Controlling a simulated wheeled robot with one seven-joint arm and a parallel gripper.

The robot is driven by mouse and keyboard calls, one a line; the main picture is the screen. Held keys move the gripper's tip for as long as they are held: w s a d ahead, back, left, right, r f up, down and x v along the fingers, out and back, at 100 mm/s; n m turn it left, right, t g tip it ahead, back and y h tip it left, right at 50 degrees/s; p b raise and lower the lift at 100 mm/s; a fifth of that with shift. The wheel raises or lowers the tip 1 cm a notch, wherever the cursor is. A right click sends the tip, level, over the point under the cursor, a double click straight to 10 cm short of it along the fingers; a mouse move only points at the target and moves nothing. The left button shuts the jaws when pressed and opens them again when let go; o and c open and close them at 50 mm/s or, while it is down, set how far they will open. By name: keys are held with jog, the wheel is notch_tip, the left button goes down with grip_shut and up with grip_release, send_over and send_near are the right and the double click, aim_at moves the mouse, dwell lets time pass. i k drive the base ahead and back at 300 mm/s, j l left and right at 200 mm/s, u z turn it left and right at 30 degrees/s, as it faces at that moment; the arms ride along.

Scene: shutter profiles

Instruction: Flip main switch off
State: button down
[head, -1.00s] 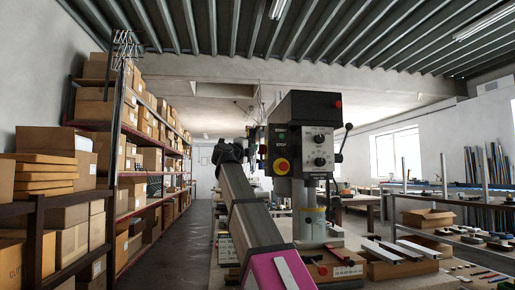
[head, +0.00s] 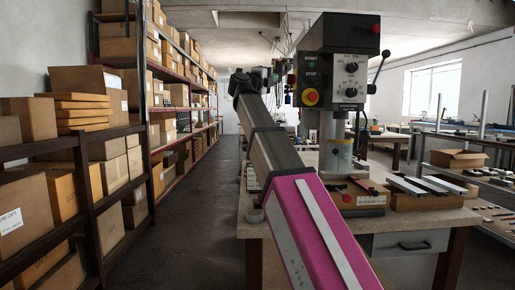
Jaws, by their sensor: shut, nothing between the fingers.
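The main switch is a red knob on a yellow plate (head: 311,97), low on the left of the front panel of a dark drill press (head: 340,60). START and STOP labels stand above it. My arm reaches from the bottom of the picture, with a pink link and a grey link, up to a dark joint left of the press. My gripper (head: 279,74) is small and dark beyond that joint, left of the press head. It is shut and empty, apart from the switch in the picture. Its fingertips are hard to make out.
The press stands on a workbench (head: 400,219) with a drawer. Metal profiles (head: 408,185) lie on it at the right. Shelves of cardboard boxes (head: 82,190) line the left side. The aisle floor (head: 205,200) between shelves and bench is clear.

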aim_at(291, 78)
jog(key=k+j, duration=0.45)
jog(key=j, duration=0.3)
jog(key=k+j, duration=0.25)
jog(key=j, duration=0.1)
